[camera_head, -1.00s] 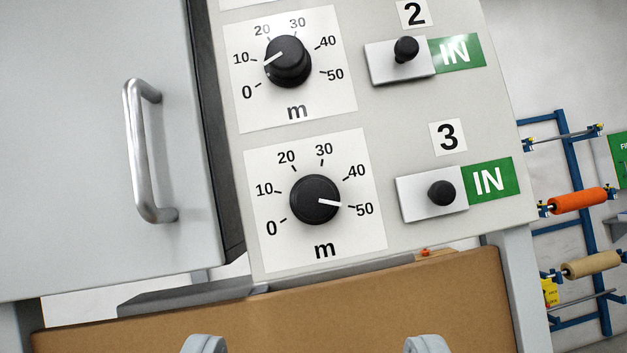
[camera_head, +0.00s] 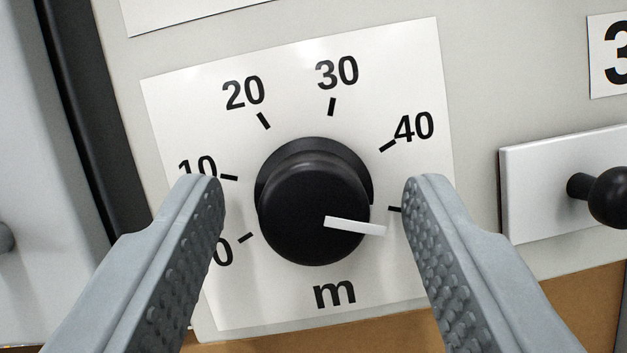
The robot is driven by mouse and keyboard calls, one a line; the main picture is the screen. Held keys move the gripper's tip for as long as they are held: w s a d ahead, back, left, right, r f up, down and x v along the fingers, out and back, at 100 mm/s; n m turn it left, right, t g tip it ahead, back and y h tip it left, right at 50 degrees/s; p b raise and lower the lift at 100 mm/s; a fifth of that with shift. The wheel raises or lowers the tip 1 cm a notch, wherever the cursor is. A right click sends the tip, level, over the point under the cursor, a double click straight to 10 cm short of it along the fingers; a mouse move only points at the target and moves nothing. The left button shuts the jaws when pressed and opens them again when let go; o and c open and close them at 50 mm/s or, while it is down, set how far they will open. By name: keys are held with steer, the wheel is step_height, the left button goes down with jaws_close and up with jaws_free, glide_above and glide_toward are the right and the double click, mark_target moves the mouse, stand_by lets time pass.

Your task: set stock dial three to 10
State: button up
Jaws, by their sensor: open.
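Stock dial three (camera_head: 313,212) is a round black knob on a white scale plate (camera_head: 290,95), with marks for 0, 10, 20, 30 and 40 in view. Its white pointer (camera_head: 355,226) points right and slightly down, near the tick at the right whose number is hidden behind my right finger. My gripper (camera_head: 310,195) is open, with one grey ribbed finger on each side of the knob. Gaps show between the fingers and the knob. The left finger partly covers the 10 and the 0.
A silver switch plate (camera_head: 570,188) with a black knob (camera_head: 608,197) stands to the right, under a label with a partly cut-off 3 (camera_head: 612,55). A dark panel edge (camera_head: 75,120) runs down the left. A brown surface (camera_head: 400,325) lies below the scale plate.

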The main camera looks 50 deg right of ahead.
steer(key=c, duration=1)
steer(key=shift+o, duration=0.2)
steer(key=shift+n, duration=0.4)
